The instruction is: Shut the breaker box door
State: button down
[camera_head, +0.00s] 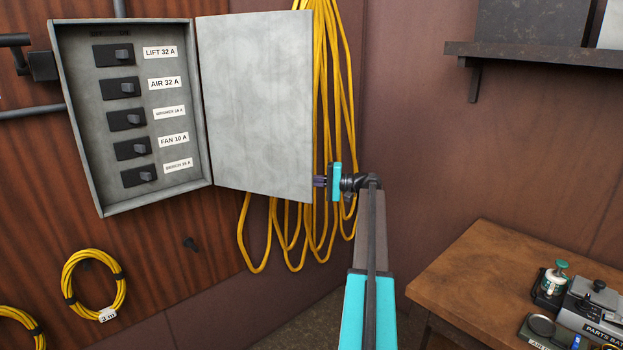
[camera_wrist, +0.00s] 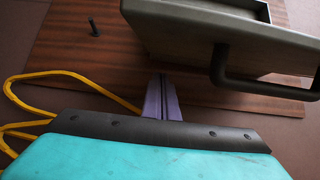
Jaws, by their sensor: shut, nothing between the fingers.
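The grey breaker box (camera_head: 133,204) hangs on the wood-panelled wall at the left in the head view. Its door (camera_head: 256,105) stands wide open, swung out to the right, with its plain inner face showing. My gripper (camera_head: 319,182) is at the door's free right edge, near the lower corner. Its fingers are shut and empty; I cannot tell whether they touch the door. In the wrist view the shut purple fingers (camera_wrist: 162,99) point toward the wall, beside a grey panel with a dark bar handle (camera_wrist: 264,92).
Yellow cable loops (camera_head: 336,90) hang behind the door and my gripper. A dark shelf (camera_head: 530,55) is on the right wall. A wooden bench (camera_head: 480,275) with several items stands at the lower right. A coiled yellow cable (camera_head: 94,284) hangs below the box, near a wall peg (camera_head: 190,244).

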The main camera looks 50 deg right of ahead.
aim_at(292, 185)
jog(key=shift+s+a+p, duration=0.2)
jog(key=shift+a+p, duration=0.25)
jog(key=shift+a, duration=0.65)
jog(key=shift+s+a+p, duration=0.15)
jog(key=shift+a+p, duration=0.3)
jog(key=shift+a, duration=0.6)
jog(key=shift+s, duration=0.2)
